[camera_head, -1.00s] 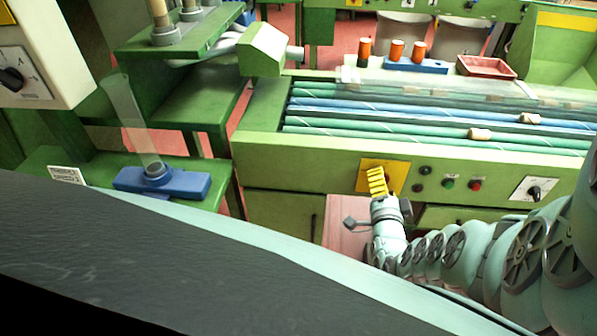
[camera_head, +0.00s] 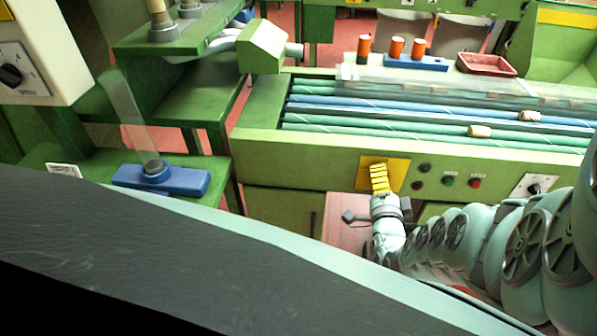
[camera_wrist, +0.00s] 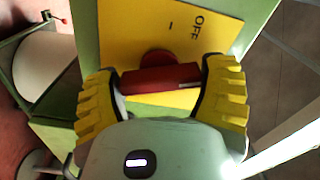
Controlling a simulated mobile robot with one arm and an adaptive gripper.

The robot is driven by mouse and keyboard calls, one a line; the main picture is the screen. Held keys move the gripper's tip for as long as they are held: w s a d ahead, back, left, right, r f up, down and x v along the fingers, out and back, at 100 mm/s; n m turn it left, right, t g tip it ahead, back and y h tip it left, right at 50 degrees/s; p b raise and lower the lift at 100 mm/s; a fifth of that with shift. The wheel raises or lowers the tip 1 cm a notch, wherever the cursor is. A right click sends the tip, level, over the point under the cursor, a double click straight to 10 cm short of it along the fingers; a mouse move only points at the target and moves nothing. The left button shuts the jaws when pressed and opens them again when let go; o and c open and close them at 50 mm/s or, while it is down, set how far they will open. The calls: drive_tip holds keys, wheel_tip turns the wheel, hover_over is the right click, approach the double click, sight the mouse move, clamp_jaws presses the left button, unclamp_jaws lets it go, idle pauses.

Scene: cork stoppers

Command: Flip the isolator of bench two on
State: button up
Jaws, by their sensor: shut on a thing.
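The isolator is a red rotary handle (camera_wrist: 160,79) on a yellow plate (camera_wrist: 120,30) marked OFF and with a short stroke. In the wrist view the handle lies nearly level, with a pale line near its right end. My gripper (camera_wrist: 163,88) has its yellow ribbed fingers on both ends of the handle, shut on it. In the head view the yellow plate (camera_head: 398,172) is on the green bench front, and my gripper (camera_head: 379,178) covers most of the handle there.
Right of the plate are small black, green and red buttons (camera_head: 448,181) and a white plate with a black rotary switch (camera_head: 535,188). Another black rotary switch (camera_head: 11,76) is on a pale box at the left. Green and blue rollers with corks lie above the panel.

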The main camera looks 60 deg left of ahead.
drive_tip(key=shift+m+b, duration=0.45)
drive_tip(key=shift+m, duration=0.45)
drive_tip(key=shift+m+b, duration=0.6)
drive_tip(key=shift+m, duration=0.6)
drive_tip(key=o, duration=1.1)
drive_tip(key=shift+c, duration=0.2)
